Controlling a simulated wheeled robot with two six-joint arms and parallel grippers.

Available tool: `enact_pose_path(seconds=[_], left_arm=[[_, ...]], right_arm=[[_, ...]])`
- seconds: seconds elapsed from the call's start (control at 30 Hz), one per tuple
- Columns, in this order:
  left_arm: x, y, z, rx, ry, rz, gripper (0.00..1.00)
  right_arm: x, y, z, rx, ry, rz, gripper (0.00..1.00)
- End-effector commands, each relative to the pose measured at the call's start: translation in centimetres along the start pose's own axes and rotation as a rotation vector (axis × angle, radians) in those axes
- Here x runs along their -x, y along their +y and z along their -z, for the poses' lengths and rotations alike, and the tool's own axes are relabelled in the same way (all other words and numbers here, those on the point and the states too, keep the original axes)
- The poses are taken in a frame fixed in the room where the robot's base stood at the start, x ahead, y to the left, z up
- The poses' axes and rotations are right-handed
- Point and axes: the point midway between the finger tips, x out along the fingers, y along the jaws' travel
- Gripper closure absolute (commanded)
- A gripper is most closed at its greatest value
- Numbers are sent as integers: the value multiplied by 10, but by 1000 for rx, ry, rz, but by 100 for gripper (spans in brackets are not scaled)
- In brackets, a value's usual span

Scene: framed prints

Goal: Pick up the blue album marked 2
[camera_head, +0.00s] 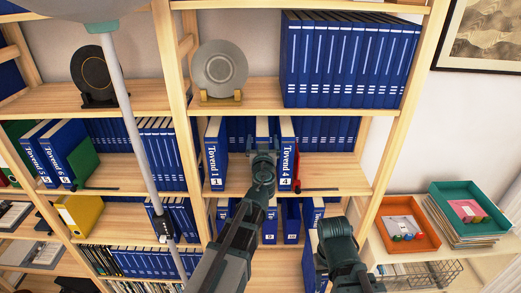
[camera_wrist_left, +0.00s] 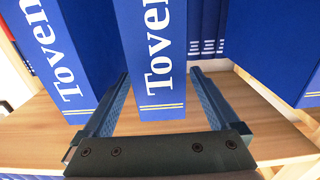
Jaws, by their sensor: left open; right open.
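A blue album with a white spine label (camera_head: 262,126) stands upright on the middle shelf, between the blue albums marked 1 (camera_head: 215,150) and 4 (camera_head: 286,150). My left gripper (camera_head: 263,155) is in front of it and hides its lower spine, so its number does not show. In the left wrist view this album (camera_wrist_left: 152,60) stands between the two open fingers of the left gripper (camera_wrist_left: 160,95); its label shows "Toven" and the number is out of view. My right gripper (camera_head: 335,232) is lower right, in front of the lower shelf, open, holding nothing visible.
A red item (camera_head: 297,168) leans beside the album marked 4. Rows of blue albums (camera_head: 330,132) stand behind.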

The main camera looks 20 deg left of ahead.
Motion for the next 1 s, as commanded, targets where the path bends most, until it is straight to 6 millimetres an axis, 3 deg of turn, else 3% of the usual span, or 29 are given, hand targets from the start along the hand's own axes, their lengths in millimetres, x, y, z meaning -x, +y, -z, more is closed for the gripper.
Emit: enact_pose_path(seconds=[0.27,0.6,0.8,0.83,1.0], left_arm=[[-8,1,-1,0,0,-1,5],[-43,2,-2,0,0,-4,5],[-43,2,-2,0,0,-5,5],[-43,2,-2,0,0,-5,7],[-43,2,-2,0,0,-5,37]], right_arm=[[-1,0,0,0,0,0,50],[-2,0,0,0,0,0,50],[-2,0,0,0,0,0,50],[-2,0,0,0,0,0,50],[-2,0,0,0,0,0,50]])
